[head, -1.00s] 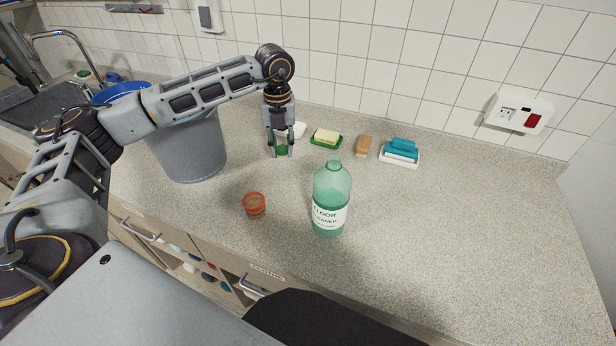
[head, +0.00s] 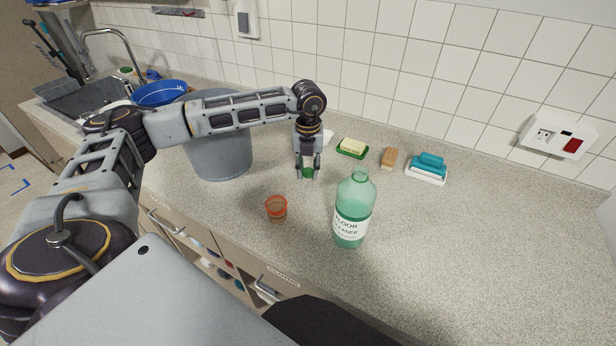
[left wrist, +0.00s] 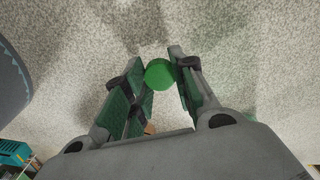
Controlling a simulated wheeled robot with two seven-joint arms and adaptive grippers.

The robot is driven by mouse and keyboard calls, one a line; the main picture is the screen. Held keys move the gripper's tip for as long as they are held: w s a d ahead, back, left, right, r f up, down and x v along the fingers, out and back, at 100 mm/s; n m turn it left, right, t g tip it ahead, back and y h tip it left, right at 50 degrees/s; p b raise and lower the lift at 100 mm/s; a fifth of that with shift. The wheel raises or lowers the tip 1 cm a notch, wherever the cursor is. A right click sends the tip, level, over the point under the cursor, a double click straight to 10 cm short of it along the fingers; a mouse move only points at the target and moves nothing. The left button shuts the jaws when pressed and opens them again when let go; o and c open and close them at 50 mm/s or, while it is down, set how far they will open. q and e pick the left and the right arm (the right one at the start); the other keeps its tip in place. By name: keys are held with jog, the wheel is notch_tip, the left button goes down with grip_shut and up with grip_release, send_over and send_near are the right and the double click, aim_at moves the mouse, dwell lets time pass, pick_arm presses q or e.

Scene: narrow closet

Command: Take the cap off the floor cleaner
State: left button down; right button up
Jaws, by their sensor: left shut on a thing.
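The floor cleaner bottle (head: 352,215) is green, clear and upright on the counter, with a white label. Its neck is bare, with no cap on it. My left gripper (head: 308,175) points down, to the left of the bottle and apart from it. It is shut on a small green cap (head: 308,172). In the left wrist view the round cap (left wrist: 159,74) sits between the fingertips of my left gripper (left wrist: 160,72). Whether the cap touches the counter is hard to tell. My right gripper is not in view.
A small orange-rimmed cup (head: 277,208) stands in front of my left gripper. A grey bucket (head: 220,155) is to its left. A soap dish (head: 352,148), brown block (head: 389,158) and blue brush on a tray (head: 427,168) lie behind. The counter's right side (head: 500,250) is clear.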

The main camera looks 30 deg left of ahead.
aim_at(308, 171)
pick_arm(q)
jog(key=shift+f, duration=1.8)
jog(key=shift+f, duration=0.15)
jog(key=c, duration=1.2)
grip_release()
jog(key=shift+o, duration=0.2)
jog(key=shift+r, duration=0.2)
jog(key=shift+r, duration=6)
